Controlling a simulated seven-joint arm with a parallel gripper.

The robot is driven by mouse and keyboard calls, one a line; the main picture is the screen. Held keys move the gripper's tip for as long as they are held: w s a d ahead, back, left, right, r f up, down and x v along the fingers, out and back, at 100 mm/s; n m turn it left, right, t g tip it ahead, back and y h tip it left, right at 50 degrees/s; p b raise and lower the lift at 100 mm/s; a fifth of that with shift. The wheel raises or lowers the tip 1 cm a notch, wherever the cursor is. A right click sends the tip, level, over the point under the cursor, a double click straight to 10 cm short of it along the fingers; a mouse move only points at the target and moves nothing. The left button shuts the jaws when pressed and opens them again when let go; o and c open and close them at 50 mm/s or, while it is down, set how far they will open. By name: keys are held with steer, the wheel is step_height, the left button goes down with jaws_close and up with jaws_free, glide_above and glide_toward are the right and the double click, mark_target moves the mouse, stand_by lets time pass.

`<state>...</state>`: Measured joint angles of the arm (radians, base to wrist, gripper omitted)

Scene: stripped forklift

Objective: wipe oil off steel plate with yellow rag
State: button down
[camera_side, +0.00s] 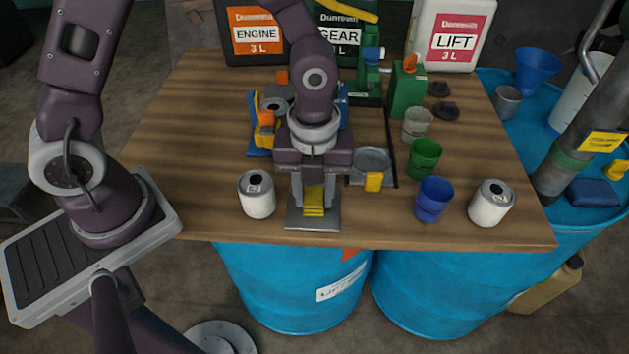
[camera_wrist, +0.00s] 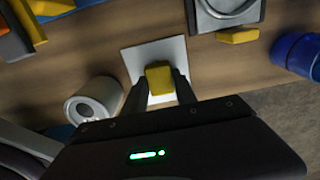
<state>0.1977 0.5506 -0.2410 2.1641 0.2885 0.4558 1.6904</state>
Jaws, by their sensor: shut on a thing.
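The steel plate (camera_side: 297,222) is a grey square at the front edge of the wooden table; it also shows in the wrist view (camera_wrist: 173,51). My gripper (camera_side: 313,207) is over the plate, pointing down, and is shut on the yellow rag (camera_side: 313,196). The rag shows between the fingertips in the wrist view (camera_wrist: 159,80). It is low over the plate; I cannot tell whether it touches. No oil can be made out on the visible part of the plate.
A white can (camera_side: 257,196) stands just left of the plate. A blue cup (camera_side: 433,199), green cup (camera_side: 424,158) and another white can (camera_side: 491,204) stand at right. Bare table lies at far left.

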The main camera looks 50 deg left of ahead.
mark_target(312, 221)
steer(key=shift+s+d, duration=1.1)
steer(key=shift+s, duration=0.05)
step_height(312, 221, up, 8)
steer(key=shift+r, duration=0.15)
